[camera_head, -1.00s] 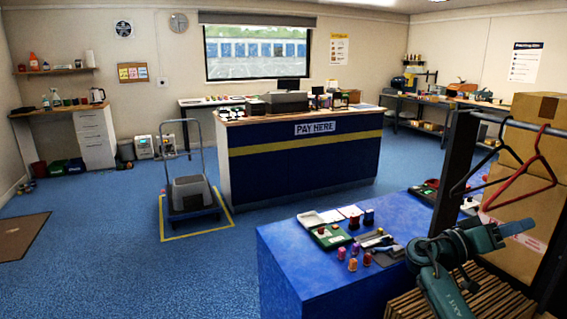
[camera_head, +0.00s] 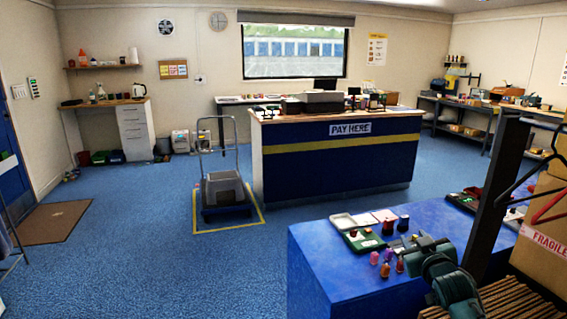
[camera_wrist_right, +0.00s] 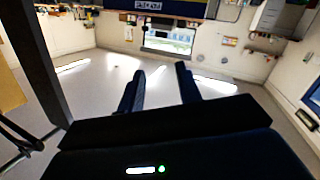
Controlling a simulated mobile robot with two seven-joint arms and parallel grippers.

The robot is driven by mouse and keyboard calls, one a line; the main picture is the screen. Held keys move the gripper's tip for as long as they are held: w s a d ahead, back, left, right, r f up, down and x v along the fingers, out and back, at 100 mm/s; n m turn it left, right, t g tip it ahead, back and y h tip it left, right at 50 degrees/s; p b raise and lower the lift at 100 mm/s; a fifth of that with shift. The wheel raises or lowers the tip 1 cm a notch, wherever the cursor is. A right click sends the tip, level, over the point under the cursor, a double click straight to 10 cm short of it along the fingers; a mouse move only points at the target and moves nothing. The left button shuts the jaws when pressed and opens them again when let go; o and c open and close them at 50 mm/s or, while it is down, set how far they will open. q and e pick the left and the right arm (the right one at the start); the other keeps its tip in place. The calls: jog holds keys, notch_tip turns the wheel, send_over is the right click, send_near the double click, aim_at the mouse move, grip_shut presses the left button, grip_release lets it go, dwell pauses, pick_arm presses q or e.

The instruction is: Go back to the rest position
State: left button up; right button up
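My right arm comes in at the lower right of the head view. Its gripper (camera_head: 422,243) is small and partly merges with the items behind it, above or in front of the blue table (camera_head: 325,262). My left gripper and arm are not in the head view.
A dark post (camera_head: 497,195) and cartons (camera_head: 545,222) stand close at the right of my right arm. The blue pay counter (camera_head: 335,170) and a cart (camera_head: 224,190) stand farther back. Blue floor (camera_head: 130,265) is open at the left.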

jog(key=s+a+f+n+g+y, duration=0.1)
jog(key=s+a+f+g, duration=0.1)
jog(key=s+a+f, duration=0.55)
jog(key=s+a+f+g+y, duration=0.15)
jog(key=s+a+f, duration=0.25)
jog(key=s+f, duration=0.6)
jog(key=s+a+f, duration=0.1)
jog(key=s+a, duration=0.1)
jog(key=s, duration=0.4)
jog(key=s+a+f+g+y, duration=0.1)
jog(key=s+a+f, duration=0.1)
jog(key=s, duration=0.5)
jog(key=s+a+f+m+g+y, duration=0.1)
jog(key=s+a, duration=0.2)
jog(key=s, duration=0.4)
jog(key=shift+a+f, duration=0.15)
jog(key=shift+a, duration=0.1)
jog(key=shift+d, duration=0.1)
